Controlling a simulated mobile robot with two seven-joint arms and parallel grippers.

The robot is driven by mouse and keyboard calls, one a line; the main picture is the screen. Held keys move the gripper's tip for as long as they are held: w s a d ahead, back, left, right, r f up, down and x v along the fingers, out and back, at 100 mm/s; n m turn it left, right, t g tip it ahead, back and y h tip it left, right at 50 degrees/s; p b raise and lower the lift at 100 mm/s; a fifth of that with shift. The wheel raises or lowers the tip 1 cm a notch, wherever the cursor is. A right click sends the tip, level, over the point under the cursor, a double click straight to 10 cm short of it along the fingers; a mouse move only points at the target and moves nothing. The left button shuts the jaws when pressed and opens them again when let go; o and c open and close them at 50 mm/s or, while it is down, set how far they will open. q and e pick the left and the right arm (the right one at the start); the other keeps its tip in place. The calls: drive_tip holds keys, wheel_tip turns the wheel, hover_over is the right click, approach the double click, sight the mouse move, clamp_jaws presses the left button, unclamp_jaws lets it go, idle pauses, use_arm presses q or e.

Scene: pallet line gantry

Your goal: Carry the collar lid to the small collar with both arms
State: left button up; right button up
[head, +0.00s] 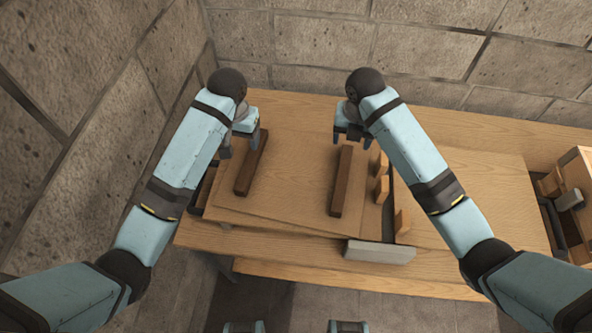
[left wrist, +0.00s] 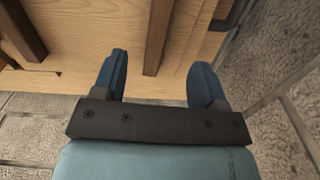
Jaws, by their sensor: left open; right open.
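The collar lid (head: 290,185) is a flat wooden board lying on the wooden table, with two dark brown battens along it. My left gripper (head: 242,145) is open at the far end of the left batten (head: 250,165). In the left wrist view my left gripper (left wrist: 158,78) has its fingers apart, with a batten (left wrist: 158,35) showing in the gap between them, not clamped. My right gripper (head: 353,140) is open at the far end of the right batten (head: 341,185). Contact there cannot be told. I cannot tell for sure which thing is the small collar.
Small wooden blocks (head: 382,190) and a dark bar lie right of the lid. A grey block (head: 380,251) sits at the table's front edge. Another wooden board (head: 480,190) lies further right. A wooden box-like frame (head: 574,172) stands at the right edge. Stone walls close in behind and left.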

sight(248, 166)
use_arm(q)
wheel_tip(248, 166, down, 14)
drive_tip(key=shift+w+r, duration=0.15)
use_arm(e)
wheel_tip(248, 166, down, 14)
drive_tip(key=shift+w+r, duration=0.15)
use_arm(q)
drive_tip(key=shift+c, duration=0.5)
use_arm(e)
drive_tip(key=shift+c, duration=0.5)
use_arm(q)
clamp_jaws()
use_arm(e)
clamp_jaws()
